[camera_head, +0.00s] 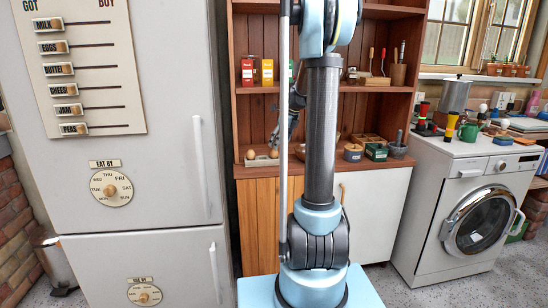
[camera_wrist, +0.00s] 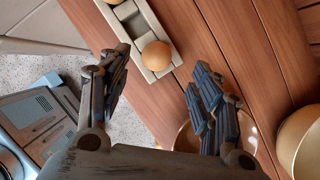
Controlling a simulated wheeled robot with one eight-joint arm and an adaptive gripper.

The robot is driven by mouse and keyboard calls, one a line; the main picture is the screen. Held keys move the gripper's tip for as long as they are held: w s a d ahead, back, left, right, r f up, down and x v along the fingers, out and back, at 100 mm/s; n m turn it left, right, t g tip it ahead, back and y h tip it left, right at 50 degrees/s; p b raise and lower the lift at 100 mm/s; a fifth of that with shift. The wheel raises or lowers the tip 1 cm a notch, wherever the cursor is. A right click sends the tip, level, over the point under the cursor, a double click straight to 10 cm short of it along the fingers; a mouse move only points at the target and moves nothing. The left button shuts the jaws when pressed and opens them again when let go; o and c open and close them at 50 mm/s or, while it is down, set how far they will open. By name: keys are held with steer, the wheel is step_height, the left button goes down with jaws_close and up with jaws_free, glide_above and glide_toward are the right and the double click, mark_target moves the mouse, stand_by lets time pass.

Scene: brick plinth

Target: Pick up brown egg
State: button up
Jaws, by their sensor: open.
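A brown egg (camera_wrist: 156,55) sits in the end cup of a pale egg tray (camera_wrist: 165,20) on the wooden counter in the wrist view. In the head view two brown eggs, one on the left (camera_head: 251,154) and one on the right (camera_head: 274,153), rest in the tray (camera_head: 262,162). My gripper (camera_wrist: 160,75) is open and empty, its fingers spread on either side of the egg's position in the picture. In the head view my gripper (camera_head: 284,128) hangs above the counter, partly hidden by my arm.
A brown bowl (camera_wrist: 184,139) lies below the right finger in the wrist view, with a larger rounded vessel (camera_wrist: 303,145) at the right edge. Shelves (camera_head: 270,88) with boxes rise behind. A wooden box (camera_head: 368,139) and a green box (camera_head: 376,152) stand right of my arm.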

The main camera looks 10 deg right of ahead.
mark_target(274, 154)
steer(key=shift+x, duration=2.7)
steer(key=shift+s+a, duration=0.1)
steer(key=shift+a, duration=0.05)
steer(key=c, duration=0.8)
